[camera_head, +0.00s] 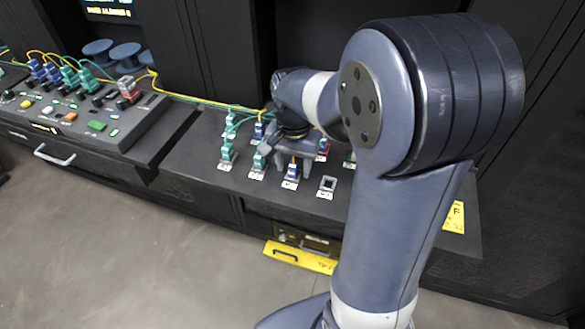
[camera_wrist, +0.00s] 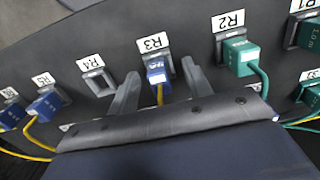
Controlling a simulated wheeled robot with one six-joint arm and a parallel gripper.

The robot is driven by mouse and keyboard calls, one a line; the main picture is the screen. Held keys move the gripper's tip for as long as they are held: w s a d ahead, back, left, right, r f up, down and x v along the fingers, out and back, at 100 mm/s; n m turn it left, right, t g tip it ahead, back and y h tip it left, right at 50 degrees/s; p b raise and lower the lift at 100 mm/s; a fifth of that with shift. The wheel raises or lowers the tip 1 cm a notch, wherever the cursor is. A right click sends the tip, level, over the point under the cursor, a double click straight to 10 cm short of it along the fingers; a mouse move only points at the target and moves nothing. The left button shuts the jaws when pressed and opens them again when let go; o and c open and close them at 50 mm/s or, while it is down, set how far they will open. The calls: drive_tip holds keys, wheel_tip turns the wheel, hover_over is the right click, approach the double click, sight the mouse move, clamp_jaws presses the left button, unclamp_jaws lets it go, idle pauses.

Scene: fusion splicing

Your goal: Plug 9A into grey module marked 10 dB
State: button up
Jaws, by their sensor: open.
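My gripper (camera_wrist: 160,85) is open, its two fingers on either side of a blue plug (camera_wrist: 156,72) with a yellow cable. That plug sits in the holder labelled R3; no 9A marking on it is legible. In the head view my gripper (camera_head: 293,158) is low over the bench, with the blue plug (camera_head: 292,171) below it. Fingers and plug look apart. I cannot make out any 10 dB marking, so the grey module is not identified.
An empty grey holder (camera_wrist: 95,82) at R4 is beside the left finger. A green plug (camera_wrist: 240,56) at R2 is right of the right finger. Another blue plug (camera_wrist: 46,104) is at R5. A console (camera_head: 75,115) with several plugs, buttons and yellow cables stands at the left.

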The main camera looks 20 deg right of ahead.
sight(294, 164)
idle(0.8)
clamp_jaws()
idle(0.4)
drive_tip(key=shift+r, duration=0.1)
drive_tip(key=shift+r+p, duration=2.65)
drive_tip(key=shift+r, duration=0.3)
drive_tip(key=shift+s+f, duration=0.1)
